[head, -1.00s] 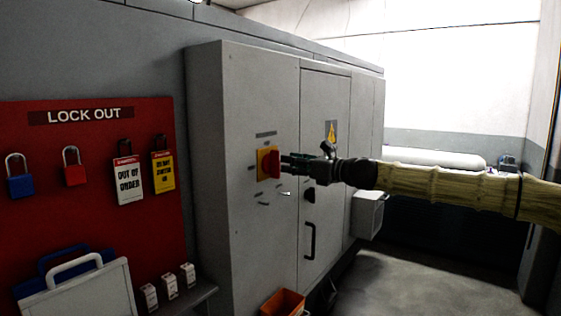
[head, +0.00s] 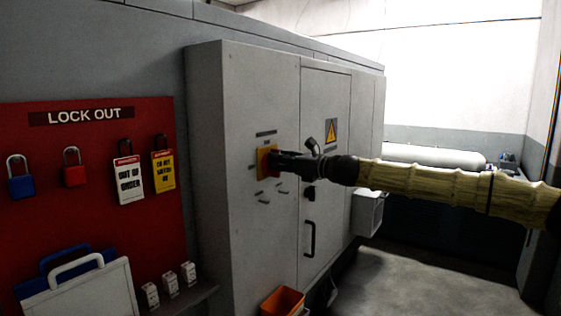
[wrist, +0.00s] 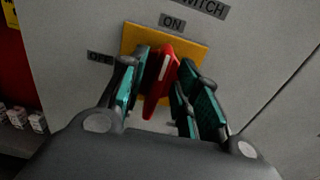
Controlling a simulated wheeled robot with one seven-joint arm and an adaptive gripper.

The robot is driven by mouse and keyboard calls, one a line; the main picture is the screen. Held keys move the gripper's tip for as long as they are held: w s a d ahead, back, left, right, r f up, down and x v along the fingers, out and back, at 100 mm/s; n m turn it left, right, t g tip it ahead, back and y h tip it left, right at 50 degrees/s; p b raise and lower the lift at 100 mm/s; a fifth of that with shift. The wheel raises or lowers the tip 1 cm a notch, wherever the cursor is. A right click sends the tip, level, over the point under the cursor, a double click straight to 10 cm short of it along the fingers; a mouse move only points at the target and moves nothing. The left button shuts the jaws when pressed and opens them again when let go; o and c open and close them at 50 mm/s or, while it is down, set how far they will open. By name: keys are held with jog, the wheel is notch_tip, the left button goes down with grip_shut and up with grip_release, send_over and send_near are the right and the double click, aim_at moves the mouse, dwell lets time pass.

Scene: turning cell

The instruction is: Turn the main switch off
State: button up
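The main switch is a red handle (wrist: 163,75) on a yellow plate (wrist: 192,52) on the grey cabinet front. In the wrist view, an "ON" label (wrist: 172,24) is above the plate and an "OFF" label (wrist: 99,57) is at its left. The handle's white mark points up, near ON. My gripper (wrist: 160,92) has its teal-padded fingers on both sides of the handle. A gap shows on the right, and contact on the left is unclear. In the head view, my gripper (head: 276,161) covers most of the handle, and the yellow plate (head: 262,166) shows behind it.
A red lockout board (head: 85,225) with padlocks and tags hangs left of the cabinet (head: 240,95). A black door handle (head: 309,240) and a small latch (head: 309,194) lie below my wrist. An orange bin (head: 284,302) stands low in front. Floor at right is clear.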

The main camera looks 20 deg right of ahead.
grip_shut()
jog(key=shift+n+b, duration=0.3)
jog(key=shift+b, duration=0.15)
jog(key=n+b, duration=0.5)
jog(key=b, duration=0.1)
jog(key=f+n+b, duration=0.1)
jog(key=n+b, duration=0.5)
jog(key=s+a+n+b, duration=0.1)
jog(key=n+b, duration=0.4)
jog(key=n, duration=0.1)
jog(key=shift+f+b, duration=0.15)
jog(key=shift+b, duration=0.25)
jog(key=shift+n, duration=0.3)
jog(key=shift+o, duration=1)
grip_release()
